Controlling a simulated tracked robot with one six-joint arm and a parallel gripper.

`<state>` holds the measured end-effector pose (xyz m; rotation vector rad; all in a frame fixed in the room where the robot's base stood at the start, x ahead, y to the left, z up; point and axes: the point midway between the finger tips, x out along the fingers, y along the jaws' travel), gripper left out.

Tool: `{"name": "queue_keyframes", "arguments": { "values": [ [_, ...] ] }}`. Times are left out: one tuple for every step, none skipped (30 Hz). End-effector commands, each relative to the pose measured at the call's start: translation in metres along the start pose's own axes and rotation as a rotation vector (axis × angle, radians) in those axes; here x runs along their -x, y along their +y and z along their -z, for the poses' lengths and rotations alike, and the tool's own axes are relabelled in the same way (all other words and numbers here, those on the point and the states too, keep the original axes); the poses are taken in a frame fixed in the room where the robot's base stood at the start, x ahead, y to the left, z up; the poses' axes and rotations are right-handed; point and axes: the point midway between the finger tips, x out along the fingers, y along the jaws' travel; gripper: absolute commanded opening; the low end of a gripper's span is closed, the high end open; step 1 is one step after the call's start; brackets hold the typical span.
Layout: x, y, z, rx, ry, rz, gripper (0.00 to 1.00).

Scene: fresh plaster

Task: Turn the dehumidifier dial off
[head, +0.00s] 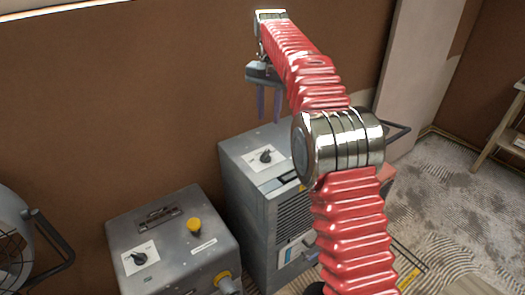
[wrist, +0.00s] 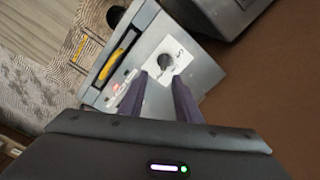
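The grey louvered cabinet (head: 238,172), which looks like the dehumidifier, stands against the brown wall in the middle of the head view. Its dark dial (head: 265,157) sits on a white plate on top. In the wrist view a round dark dial (wrist: 164,62) on a white plate lies just beyond the fingertips, seemingly the same one. Its setting is too small to read. My gripper (head: 269,117) hangs above the cabinet with fingers pointing down, apart and empty. In the wrist view my gripper (wrist: 158,82) has its fingers either side of the line to the dial, not touching it.
A second grey box (head: 180,262) at the left has its own dial (head: 139,258) and a yellow knob (head: 194,224). A fan (head: 14,240) stands at far left. The brown wall (head: 150,90) is close behind. A wooden stand (head: 505,125) is at far right.

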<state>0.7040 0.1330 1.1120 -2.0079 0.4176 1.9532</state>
Motion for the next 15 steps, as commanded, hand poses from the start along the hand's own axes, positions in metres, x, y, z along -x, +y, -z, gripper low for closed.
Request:
{"name": "queue_keyframes", "arguments": {
  "values": [
    [-0.008,-0.006,0.003,-0.006,-0.007,-0.005,0.30],
    [-0.012,-0.009,0.004,-0.011,-0.011,-0.008,0.30],
    [-0.015,-0.012,0.005,-0.016,-0.015,-0.011,0.30],
    [-0.018,-0.013,0.005,-0.019,-0.018,-0.013,0.30],
    [-0.020,-0.015,0.006,-0.022,-0.020,-0.015,0.30],
    [-0.022,-0.016,0.006,-0.025,-0.022,-0.016,0.30],
    [-0.023,-0.017,0.007,-0.027,-0.023,-0.017,0.30],
    [-0.023,-0.017,0.007,-0.028,-0.023,-0.018,0.30],
    [-0.024,-0.018,0.007,-0.029,-0.024,-0.018,0.30],
    [-0.024,-0.018,0.007,-0.030,-0.024,-0.018,0.30],
    [-0.024,-0.018,0.007,-0.030,-0.024,-0.018,0.30],
    [-0.024,-0.018,0.007,-0.030,-0.024,-0.018,0.30],
    [-0.024,-0.018,0.007,-0.029,-0.024,-0.018,0.30],
    [-0.024,-0.018,0.007,-0.029,-0.024,-0.018,0.30],
    [-0.024,-0.018,0.007,-0.029,-0.024,-0.018,0.30]
  ]
}}
